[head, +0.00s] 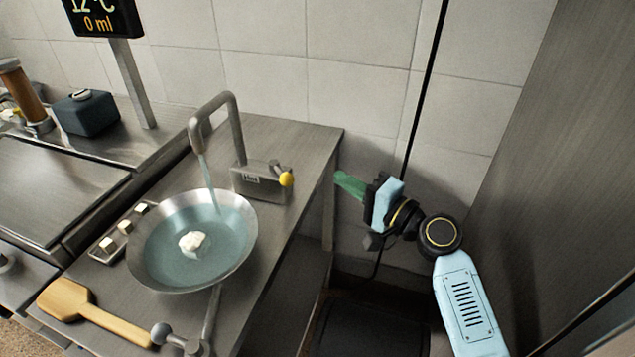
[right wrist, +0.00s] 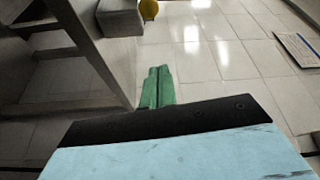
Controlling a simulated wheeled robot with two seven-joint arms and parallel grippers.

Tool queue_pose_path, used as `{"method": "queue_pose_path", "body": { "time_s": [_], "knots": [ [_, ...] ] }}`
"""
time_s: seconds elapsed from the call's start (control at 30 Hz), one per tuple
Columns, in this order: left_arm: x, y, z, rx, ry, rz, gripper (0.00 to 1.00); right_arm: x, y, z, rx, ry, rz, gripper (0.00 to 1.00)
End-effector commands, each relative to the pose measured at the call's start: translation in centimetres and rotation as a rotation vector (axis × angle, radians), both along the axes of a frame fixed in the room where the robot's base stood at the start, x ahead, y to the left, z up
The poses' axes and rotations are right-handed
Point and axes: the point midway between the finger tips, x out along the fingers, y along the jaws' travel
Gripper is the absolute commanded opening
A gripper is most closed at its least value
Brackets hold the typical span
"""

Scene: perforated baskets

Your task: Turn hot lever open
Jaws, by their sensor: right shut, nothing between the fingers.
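The faucet (head: 240,125) stands on the metal counter, and water runs from its spout into a metal pan. At its base is a grey box with a short lever ending in a yellow knob (head: 286,179); the yellow knob also shows at the top of the right wrist view (right wrist: 149,9). No hot or cold marking is readable. My right gripper (head: 350,185), with green fingers, is shut and empty, to the right of the yellow knob and apart from it. In the right wrist view its green fingers (right wrist: 157,88) are together. My left gripper is not in view.
The pan (head: 247,247) holds water and a white lump. A wooden spatula (head: 85,310) and a small tray of pale cubes (head: 108,245) lie nearby. A display (head: 100,15) reads 12°C and 0 ml. A tall panel (head: 560,150) stands at right.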

Motion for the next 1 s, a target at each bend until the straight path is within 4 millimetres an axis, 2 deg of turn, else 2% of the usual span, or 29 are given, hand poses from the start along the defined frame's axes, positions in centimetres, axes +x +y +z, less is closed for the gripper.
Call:
{"method": "queue_pose_path", "body": {
  "time_s": [0.53, 0.8, 1.0],
  "knots": [
    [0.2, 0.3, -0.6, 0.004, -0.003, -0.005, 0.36, 6.9, 6.8, 0.6, 0.0, 0.001, 0.002, 0.0],
    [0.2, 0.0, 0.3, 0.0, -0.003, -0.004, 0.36, 4.0, 8.2, 0.0, 0.0, 0.001, 0.0, 0.0],
    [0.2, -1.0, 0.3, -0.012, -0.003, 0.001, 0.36, 3.3, 8.5, -0.2, -0.001, 0.001, -0.001, 0.0]
  ]
}}
